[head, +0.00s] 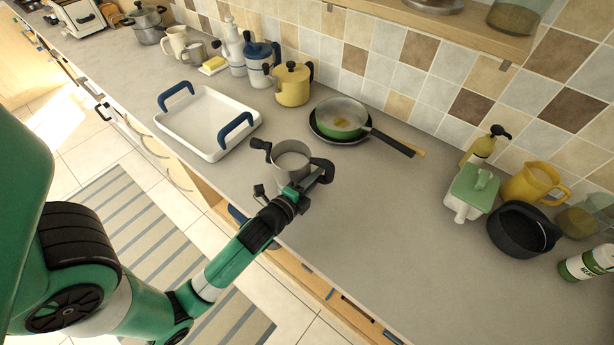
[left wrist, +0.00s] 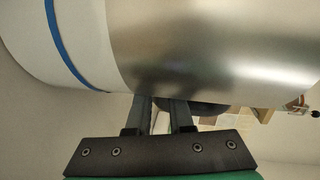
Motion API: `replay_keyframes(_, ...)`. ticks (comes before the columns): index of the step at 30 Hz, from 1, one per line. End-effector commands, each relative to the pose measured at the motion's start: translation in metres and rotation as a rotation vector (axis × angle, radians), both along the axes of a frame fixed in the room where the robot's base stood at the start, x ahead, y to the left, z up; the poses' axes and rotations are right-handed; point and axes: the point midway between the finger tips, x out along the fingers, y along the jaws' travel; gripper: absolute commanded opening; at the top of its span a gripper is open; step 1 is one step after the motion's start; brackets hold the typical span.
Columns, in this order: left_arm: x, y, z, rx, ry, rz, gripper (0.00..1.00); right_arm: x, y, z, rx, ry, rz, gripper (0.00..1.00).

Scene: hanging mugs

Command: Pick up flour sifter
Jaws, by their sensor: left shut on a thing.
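The flour sifter (head: 291,160) is a grey metal cylinder with a dark crank knob on its left and a dark handle on its right. It appears upright at the counter's front half; I cannot tell whether it touches the counter. My left gripper (head: 309,184) is at its right front side, shut on its handle. In the left wrist view the sifter's shiny metal wall (left wrist: 215,45) fills the top, close above the fingers (left wrist: 163,116). The fingers' grip on the handle is mostly hidden there. My right gripper is not in view.
A white tray (head: 170,141) with blue handles lies to the left. A green pan (head: 342,126) stands behind right, its handle pointing right. A yellow pot (head: 293,90) stands behind. A black pot (head: 518,234) and yellow jug (head: 530,184) are far right. The counter (head: 400,220) right of the gripper is clear.

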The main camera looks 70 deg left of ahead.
Motion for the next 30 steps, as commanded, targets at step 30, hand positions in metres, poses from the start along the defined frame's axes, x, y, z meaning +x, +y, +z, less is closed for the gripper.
replay_keyframes(30, -0.121, -0.070, 0.131, 0.002, 0.000, -0.001, 0.00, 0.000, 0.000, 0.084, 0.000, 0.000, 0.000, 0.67)
